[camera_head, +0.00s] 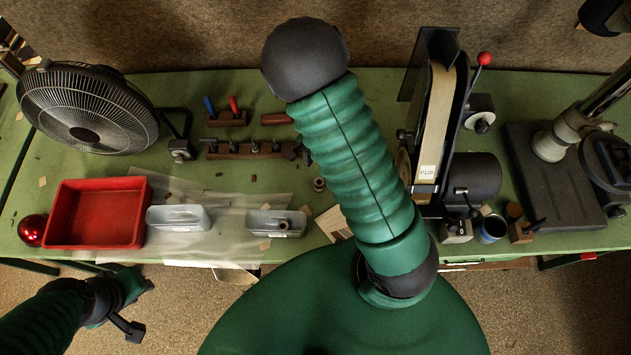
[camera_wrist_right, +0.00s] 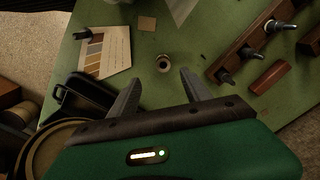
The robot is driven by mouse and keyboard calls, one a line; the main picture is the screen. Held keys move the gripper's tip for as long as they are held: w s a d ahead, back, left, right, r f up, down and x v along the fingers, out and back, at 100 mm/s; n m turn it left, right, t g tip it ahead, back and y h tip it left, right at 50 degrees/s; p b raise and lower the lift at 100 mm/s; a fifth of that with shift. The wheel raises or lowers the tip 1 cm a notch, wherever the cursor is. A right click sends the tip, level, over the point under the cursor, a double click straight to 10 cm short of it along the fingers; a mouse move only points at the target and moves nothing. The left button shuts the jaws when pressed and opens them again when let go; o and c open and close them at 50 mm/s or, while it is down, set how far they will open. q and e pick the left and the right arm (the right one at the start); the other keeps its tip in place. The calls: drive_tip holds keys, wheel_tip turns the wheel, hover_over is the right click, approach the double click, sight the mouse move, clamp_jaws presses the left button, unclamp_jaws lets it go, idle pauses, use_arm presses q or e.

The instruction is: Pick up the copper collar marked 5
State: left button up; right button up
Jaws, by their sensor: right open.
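A small ring-shaped collar (camera_head: 319,184) stands on the green bench, just left of my right arm. In the right wrist view the collar (camera_wrist_right: 163,64) is pale and brownish with a dark bore; I cannot read a number on it. My right gripper (camera_wrist_right: 158,84) is open, its fingers spread either side of the line to the collar, which lies beyond the tips, apart from them. In the head view my arm mostly hides this gripper. My left gripper (camera_head: 128,308) is low at the left, off the bench; its opening is unclear.
Another ring-like part (camera_head: 283,225) lies in a grey tray (camera_head: 262,230). A red bin (camera_head: 97,212) and second grey tray (camera_head: 178,218) stand left. A wooden tool rack (camera_wrist_right: 247,45), loose wooden block (camera_wrist_right: 271,77) and printed card (camera_wrist_right: 103,51) lie around the collar. A belt sander (camera_head: 437,120) stands right.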

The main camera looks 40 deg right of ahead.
hover_over(321, 180)
drive_tip(key=a, duration=0.2)
drive_tip(key=f, duration=0.6)
drive_tip(key=shift+s+f, duration=0.25)
drive_tip(key=f, duration=0.2)
drive_tip(key=d+f, duration=0.1)
drive_tip(key=f, duration=0.1)
drive_tip(key=d+f, duration=0.1)
drive_tip(key=f, duration=0.1)
drive_tip(key=shift+w+p, duration=0.2)
drive_tip(key=shift+p, duration=0.1)
drive_tip(key=shift+f, duration=0.25)
drive_tip(key=shift+w+a, duration=0.15)
drive_tip(key=shift+a, duration=0.2)
drive_tip(key=shift+a+r, duration=0.15)
drive_tip(key=c, duration=0.9)
use_arm(q)
drive_tip(key=shift+a, duration=0.1)
use_arm(e)
drive_tip(key=shift+d, duration=0.25)
clamp_jaws()
